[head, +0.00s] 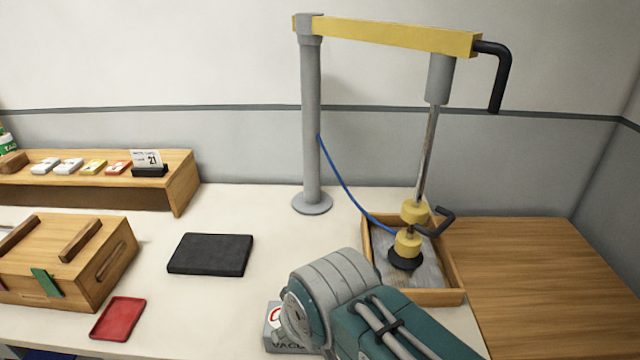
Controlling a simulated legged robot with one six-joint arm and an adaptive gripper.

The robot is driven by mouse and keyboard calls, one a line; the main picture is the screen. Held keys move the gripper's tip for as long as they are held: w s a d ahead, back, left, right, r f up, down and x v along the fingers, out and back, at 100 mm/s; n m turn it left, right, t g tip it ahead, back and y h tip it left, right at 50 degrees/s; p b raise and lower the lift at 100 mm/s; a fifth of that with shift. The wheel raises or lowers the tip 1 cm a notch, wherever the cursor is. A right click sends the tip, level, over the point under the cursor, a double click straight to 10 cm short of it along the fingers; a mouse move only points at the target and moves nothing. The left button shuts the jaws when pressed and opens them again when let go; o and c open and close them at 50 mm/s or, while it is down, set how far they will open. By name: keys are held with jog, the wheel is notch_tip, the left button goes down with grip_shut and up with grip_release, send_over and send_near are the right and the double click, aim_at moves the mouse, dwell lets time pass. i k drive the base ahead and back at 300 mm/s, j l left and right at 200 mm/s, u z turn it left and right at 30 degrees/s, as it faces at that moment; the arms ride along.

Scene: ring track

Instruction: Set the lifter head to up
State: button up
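The lifter has a grey post (311,120), a yellow boom (390,33) and a black bent handle (500,75) at the boom's right end. A thin rod (427,155) hangs down from the boom. The lifter head (408,242), yellow with a black suction cup (404,259) and a small black side handle (440,222), is low, down in a wooden tray (452,297). The cup appears to rest on a grey slab (428,262). My teal and grey arm shows at the bottom, but my gripper is not in view.
A box with partly hidden "VACU" lettering (285,345) stands behind my arm. A blue hose (350,195) runs from post to head. A black pad (210,254), red tray (118,318), wooden box (110,268) and shelf (183,180) are left. A bare wooden surface (540,280) is right.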

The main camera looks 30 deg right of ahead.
aim_at(405, 253)
jog(key=j+z, duration=0.2)
jog(key=z, duration=0.7)
jog(key=l+z, duration=0.15)
jog(key=z, duration=0.6)
jog(key=i+z, duration=0.1)
jog(key=i+l, duration=0.05)
jog(key=i, duration=0.05)
